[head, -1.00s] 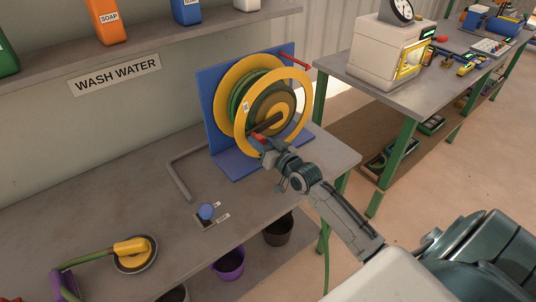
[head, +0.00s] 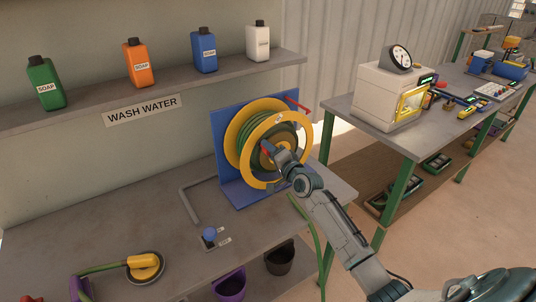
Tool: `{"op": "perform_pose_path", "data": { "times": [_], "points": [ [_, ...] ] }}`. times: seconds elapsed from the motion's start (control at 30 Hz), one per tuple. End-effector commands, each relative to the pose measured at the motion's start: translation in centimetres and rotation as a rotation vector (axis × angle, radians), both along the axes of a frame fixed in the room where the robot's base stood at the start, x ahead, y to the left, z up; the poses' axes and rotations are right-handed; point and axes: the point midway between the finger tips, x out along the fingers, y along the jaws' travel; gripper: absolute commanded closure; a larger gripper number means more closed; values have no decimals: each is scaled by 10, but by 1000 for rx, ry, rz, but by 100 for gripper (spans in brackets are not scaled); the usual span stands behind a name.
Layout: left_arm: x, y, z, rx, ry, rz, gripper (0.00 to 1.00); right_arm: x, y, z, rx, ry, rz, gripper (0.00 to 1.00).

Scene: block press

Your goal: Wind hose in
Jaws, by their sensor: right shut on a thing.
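The hose reel has yellow rims (head: 244,113) and stands on a blue stand (head: 228,192) on the bench. Dark green hose (head: 247,128) is wound between the rims. A green hose length (head: 315,228) hangs past the bench's front edge, partly behind my right arm. My left gripper is not in view.
A blue-knobbed valve (head: 210,234) and a grey bent pipe (head: 188,205) are on the bench (head: 90,215). A yellow fitting (head: 146,265) sits on a round base at lower left. Soap bottles line the shelf (head: 80,116). Buckets (head: 279,258) stand below.

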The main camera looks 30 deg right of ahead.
Motion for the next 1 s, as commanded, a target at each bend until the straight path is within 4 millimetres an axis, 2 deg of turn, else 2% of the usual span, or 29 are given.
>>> {"op": "perform_pose_path", "data": {
  "times": [0.03,0.3,0.9,0.93,1.0],
  "points": [
    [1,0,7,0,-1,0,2,0,-3,8,26,-1,-1,100],
    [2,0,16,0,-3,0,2,1,-12,14,142,7,-1,100],
    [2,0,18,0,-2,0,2,2,-16,16,177,8,-1,100],
    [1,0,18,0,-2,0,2,2,-16,16,177,8,-1,62],
    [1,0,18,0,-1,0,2,2,-16,16,177,9,-1,48]
  ]
}}
